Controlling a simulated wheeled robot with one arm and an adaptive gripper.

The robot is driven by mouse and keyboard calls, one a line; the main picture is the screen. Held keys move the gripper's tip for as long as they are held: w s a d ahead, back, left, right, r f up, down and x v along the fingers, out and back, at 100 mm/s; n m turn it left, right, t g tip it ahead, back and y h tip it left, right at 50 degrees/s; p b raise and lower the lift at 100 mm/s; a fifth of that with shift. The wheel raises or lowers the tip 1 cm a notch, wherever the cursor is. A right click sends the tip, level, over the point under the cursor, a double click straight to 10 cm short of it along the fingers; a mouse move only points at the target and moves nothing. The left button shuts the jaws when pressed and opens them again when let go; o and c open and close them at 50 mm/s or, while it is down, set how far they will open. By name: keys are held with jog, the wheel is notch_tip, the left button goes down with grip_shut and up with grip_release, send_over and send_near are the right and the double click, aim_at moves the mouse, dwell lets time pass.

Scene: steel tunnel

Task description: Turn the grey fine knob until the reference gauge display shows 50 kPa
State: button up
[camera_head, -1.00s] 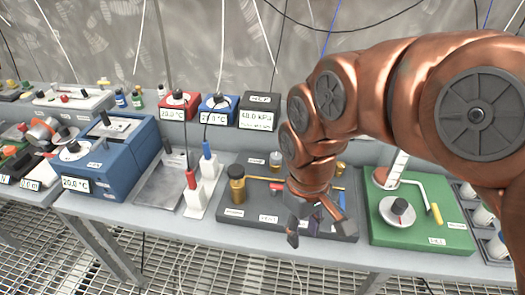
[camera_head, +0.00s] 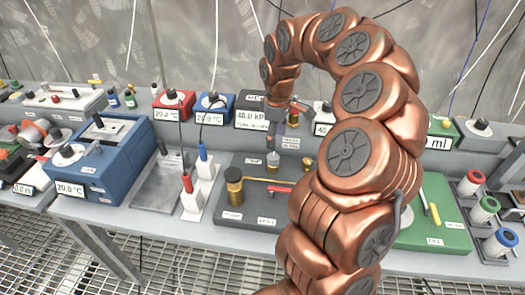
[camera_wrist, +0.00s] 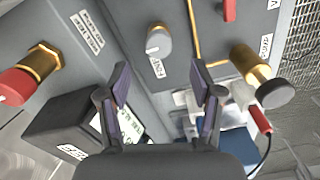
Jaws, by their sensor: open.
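The grey fine knob (camera_wrist: 158,42), on a brass stem with a label beside it, shows in the wrist view on the grey panel. It also shows in the head view (camera_head: 273,160). The black reference gauge (camera_head: 251,112) stands on the back shelf; its display seems to read 48.0 kPa, partly small and blurred. In the wrist view its box (camera_wrist: 72,125) is at lower left. My gripper (camera_wrist: 159,75) is open and empty, its fingertips just short of the knob in the picture and apart from it. In the head view my gripper (camera_head: 288,112) is partly hidden near the gauge.
A dark-capped brass fitting (camera_wrist: 262,78) is right of the knob and a red-capped one (camera_wrist: 28,78) is left. A brass pipe (camera_wrist: 193,30) runs close to the knob. Probes in a white holder (camera_head: 198,190) and a green unit (camera_head: 435,215) flank the panel.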

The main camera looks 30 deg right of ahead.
aim_at(273, 156)
jog(key=shift+w+d+f, duration=0.2)
jog(key=shift+d+f, duration=0.05)
jog(key=shift+f, duration=0.15)
jog(key=f, duration=0.1)
jog(key=f+p, duration=0.1)
jog(key=f, duration=0.3)
jog(key=shift+w+a+f+p, duration=0.1)
jog(key=shift+a+f+p, duration=0.15)
jog(key=shift+a+p, duration=0.15)
jog(key=shift+f, duration=0.9)
